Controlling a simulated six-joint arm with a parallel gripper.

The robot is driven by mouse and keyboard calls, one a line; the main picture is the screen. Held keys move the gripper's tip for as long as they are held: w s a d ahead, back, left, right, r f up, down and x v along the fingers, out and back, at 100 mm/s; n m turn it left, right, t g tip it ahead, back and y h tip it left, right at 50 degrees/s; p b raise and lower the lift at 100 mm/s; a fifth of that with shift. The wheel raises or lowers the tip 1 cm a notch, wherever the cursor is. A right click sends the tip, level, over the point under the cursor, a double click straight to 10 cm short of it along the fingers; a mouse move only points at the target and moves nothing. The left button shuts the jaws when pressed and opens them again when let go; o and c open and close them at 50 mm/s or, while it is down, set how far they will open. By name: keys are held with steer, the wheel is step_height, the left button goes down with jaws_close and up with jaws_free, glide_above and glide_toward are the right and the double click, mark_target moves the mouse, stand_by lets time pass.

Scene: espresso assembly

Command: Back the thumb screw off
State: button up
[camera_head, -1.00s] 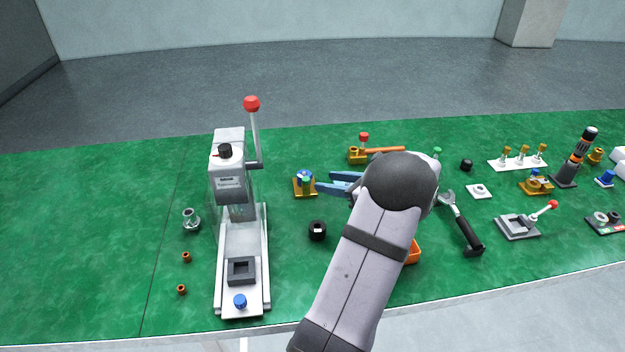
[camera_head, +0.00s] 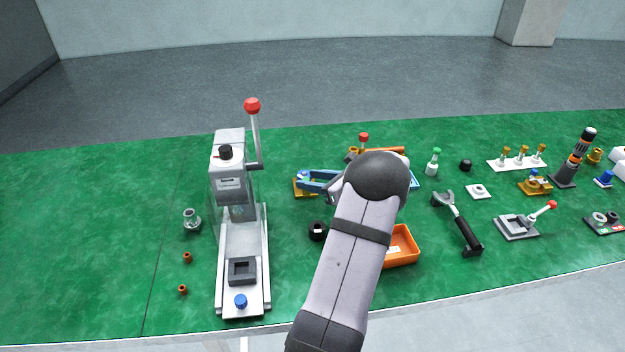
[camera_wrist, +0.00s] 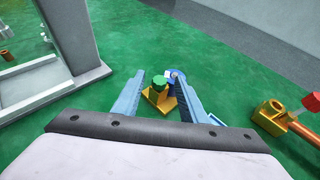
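A small gold fixture (camera_head: 300,190) stands right of the lever press and also shows in the wrist view (camera_wrist: 152,114). It carries a green-topped knob (camera_wrist: 159,82) and a blue round part (camera_wrist: 176,74). I cannot tell for certain which piece is the thumb screw; a blue knob (camera_head: 240,301) also sits at the front of the press base. My gripper (camera_head: 306,180) has its blue fingers apart, reaching over the fixture. In the wrist view the fingers (camera_wrist: 159,76) appear on either side of the green knob, with nothing visibly clamped. Contact cannot be judged.
The tall lever press (camera_head: 229,175) with a red-balled lever stands left of my gripper. A black ring (camera_head: 317,231) and an orange tray (camera_head: 402,247) lie nearer the front edge. Another gold fixture with an orange handle (camera_wrist: 270,112) is right in the wrist view.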

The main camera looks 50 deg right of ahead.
jaws_close()
steer(key=shift+d+r+y, duration=0.1)
steer(key=shift+y, duration=0.2)
steer(key=shift+d+n+y+p, duration=0.15)
steer(key=shift+n+y+p, duration=0.3)
steer(key=shift+n+y, duration=0.2)
steer(key=shift+w+d+n+y, duration=0.1)
steer(key=shift+d+n+y, duration=0.05)
steer(key=shift+n+y, duration=0.55)
steer(key=shift+w+d+n+y, duration=0.1)
steer(key=shift+d+n+y, duration=0.05)
steer(key=shift+n+y, duration=0.5)
steer(key=shift+n+g+y, duration=0.3)
steer(key=shift+y, duration=0.1)
steer(key=shift+s, duration=0.1)
jaws_free()
